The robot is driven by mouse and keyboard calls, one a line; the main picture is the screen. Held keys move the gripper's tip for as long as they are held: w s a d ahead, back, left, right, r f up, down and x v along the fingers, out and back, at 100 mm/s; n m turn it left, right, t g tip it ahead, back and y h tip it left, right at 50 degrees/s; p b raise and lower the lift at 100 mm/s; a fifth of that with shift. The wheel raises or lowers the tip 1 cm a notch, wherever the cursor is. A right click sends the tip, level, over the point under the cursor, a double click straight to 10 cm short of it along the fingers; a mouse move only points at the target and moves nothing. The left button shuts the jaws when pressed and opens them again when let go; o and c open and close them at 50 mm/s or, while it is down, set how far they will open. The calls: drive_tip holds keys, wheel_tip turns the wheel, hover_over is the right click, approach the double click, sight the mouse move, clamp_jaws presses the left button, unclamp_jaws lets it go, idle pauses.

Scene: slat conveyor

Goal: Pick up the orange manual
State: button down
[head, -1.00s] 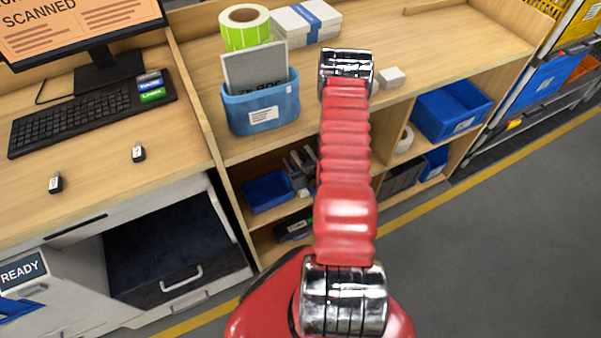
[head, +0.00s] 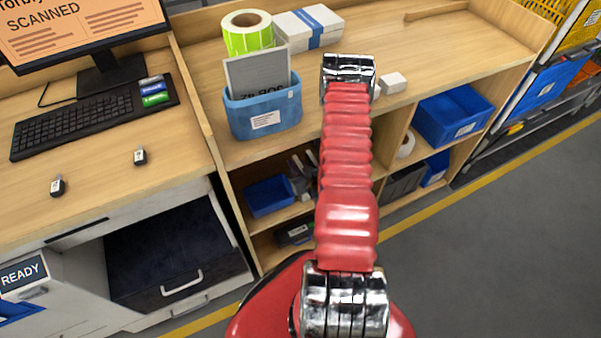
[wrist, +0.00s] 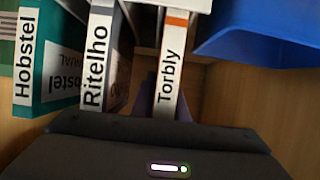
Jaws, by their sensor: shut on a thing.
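The manual with an orange band, its white spine reading "Torbly" (wrist: 171,55), stands upright between dark fingers in the wrist view. My gripper (wrist: 166,103) is shut on this manual near the lower end of its spine. The fingers are dim and partly hidden by the dark gripper body. In the head view my red arm covers the gripper and this manual.
Left of it in the wrist view stand a white "Ritelho" manual (wrist: 96,55) and a teal "Hobstel" manual (wrist: 25,60). A blue bin (wrist: 255,40) is close on the right. The head view shows the wooden shelf unit (head: 420,65) and a blue pouch (head: 264,105) on top.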

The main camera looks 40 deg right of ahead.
drive_tip(key=shift+r, duration=0.2)
drive_tip(key=shift+r, duration=4.85)
wheel_tip(320, 180, up, 7)
drive_tip(key=shift+w, duration=0.1)
